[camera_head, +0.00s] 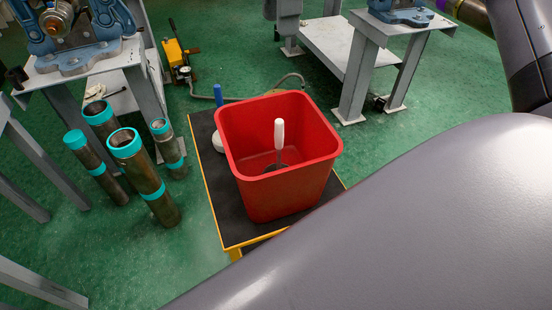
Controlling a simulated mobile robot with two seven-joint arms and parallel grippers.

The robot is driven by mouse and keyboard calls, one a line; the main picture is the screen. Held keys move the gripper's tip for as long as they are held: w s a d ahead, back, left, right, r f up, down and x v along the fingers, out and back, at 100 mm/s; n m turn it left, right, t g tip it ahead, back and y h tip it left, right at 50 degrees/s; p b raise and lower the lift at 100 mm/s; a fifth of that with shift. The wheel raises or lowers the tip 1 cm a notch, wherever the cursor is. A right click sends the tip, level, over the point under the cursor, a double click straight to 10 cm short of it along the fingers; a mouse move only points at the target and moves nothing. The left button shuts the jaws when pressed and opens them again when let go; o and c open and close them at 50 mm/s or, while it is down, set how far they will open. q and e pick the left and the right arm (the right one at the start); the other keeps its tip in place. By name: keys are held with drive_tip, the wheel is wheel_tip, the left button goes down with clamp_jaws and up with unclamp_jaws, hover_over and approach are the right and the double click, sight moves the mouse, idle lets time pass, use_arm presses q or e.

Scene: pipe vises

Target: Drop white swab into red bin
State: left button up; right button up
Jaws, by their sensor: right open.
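The red bin (290,195) stands upright in the middle of the view on a small dark-topped cart. The white swab (279,133) is inside the bin, its white handle pointing up and its dark lower end down in the bin. Its exact contact with the bin's floor or walls is hard to tell. Nothing of mine touches the swab or the bin in view. A large grey link of my arm fills the lower right, and another link shows at the upper right. No gripper fingers show for either arm.
The cart (215,200) has a yellow edge. Several pipes with teal bands, one at the front (150,185), stand on the green floor at left. A vise (70,35) sits on a stand at upper left. A grey stand (365,60) is at upper right. A yellow pump (175,55) is behind.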

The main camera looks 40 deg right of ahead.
wheel_tip(320, 180, up, 5)
drive_tip(key=shift+f+p, duration=0.15)
drive_tip(key=shift+p, duration=0.4)
